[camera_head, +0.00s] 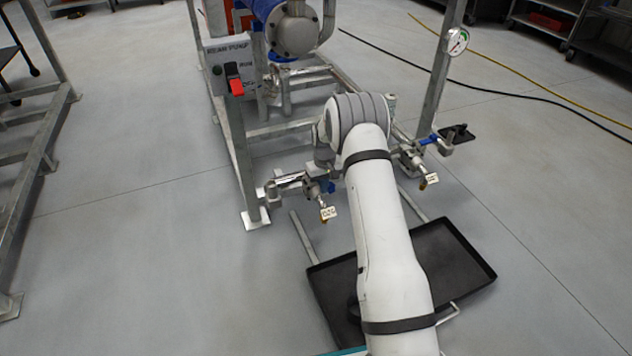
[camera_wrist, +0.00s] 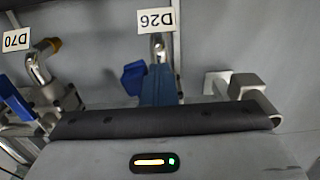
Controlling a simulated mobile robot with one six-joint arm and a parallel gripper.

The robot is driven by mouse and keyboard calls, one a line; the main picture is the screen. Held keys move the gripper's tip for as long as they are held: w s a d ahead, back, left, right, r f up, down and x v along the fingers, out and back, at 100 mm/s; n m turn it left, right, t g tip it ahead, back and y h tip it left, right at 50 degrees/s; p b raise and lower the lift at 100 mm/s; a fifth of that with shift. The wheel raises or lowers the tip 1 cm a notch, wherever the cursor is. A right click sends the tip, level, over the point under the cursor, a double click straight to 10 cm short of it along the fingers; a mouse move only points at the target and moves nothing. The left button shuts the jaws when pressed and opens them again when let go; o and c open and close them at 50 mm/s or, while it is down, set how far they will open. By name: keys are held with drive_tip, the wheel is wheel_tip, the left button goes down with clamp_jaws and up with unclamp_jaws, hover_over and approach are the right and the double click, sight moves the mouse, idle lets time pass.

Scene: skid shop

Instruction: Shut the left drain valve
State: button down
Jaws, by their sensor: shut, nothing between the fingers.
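The left drain valve (camera_head: 312,188) sits on a short pipe low on the skid, with a tag that reads like D26 (camera_head: 328,213) hanging below it. A little of its blue handle (camera_head: 328,187) shows beside my arm. In the wrist view the D26 tag (camera_wrist: 156,21) is upside down, above the blue handle (camera_wrist: 158,85), whose lower end is hidden behind my gripper. My gripper (camera_wrist: 165,121) is shut and empty, close to this valve; its fingertips are not clear, and I cannot tell whether it touches the handle.
The right valve with its blue handle (camera_head: 428,140) and tag (camera_head: 430,181) is beyond my arm; its D70 tag (camera_wrist: 15,40) shows at left in the wrist view. A black drip tray (camera_head: 462,262) lies below. A pump panel with a red switch (camera_head: 236,86) stands at left.

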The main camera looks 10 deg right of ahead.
drive_tip(key=shift+w+d, duration=0.2)
drive_tip(key=shift+d, duration=0.75)
drive_tip(key=shift+w+d, duration=0.5)
drive_tip(key=shift+d, duration=0.4)
drive_tip(key=shift+w+d+b, duration=0.3)
drive_tip(key=shift+w+d, duration=0.4)
drive_tip(key=shift+d, duration=0.15)
